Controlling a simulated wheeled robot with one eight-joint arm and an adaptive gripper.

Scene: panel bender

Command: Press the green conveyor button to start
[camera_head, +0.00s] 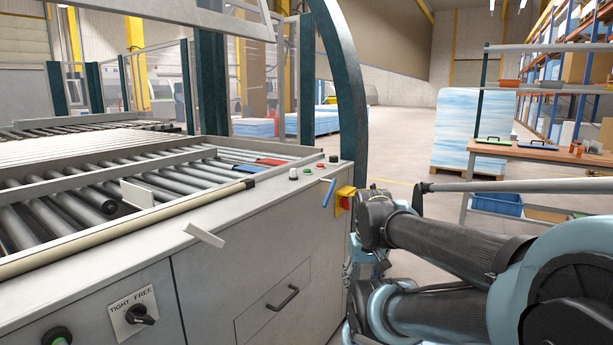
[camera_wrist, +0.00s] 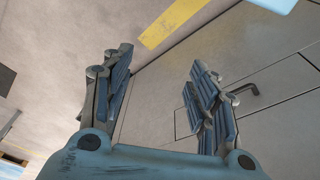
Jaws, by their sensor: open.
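A row of small buttons sits on the flat top at the machine's right corner in the head view. Another round control with a green ring (camera_head: 57,336) is on the front panel at the lower left, partly cut off. My gripper (camera_wrist: 160,82) is open and empty in the wrist view, its two fingers wide apart. Beyond it are the floor and the grey cabinet front. No button shows in the wrist view. In the head view my arm is right of the machine, below its top.
The roller conveyor (camera_head: 100,205) fills the left. A yellow box with a red switch (camera_head: 345,197) and a blue handle (camera_head: 328,193) project at the machine's corner. A drawer handle (camera_head: 283,298) projects from the front. A workbench (camera_head: 540,152) stands behind at the right.

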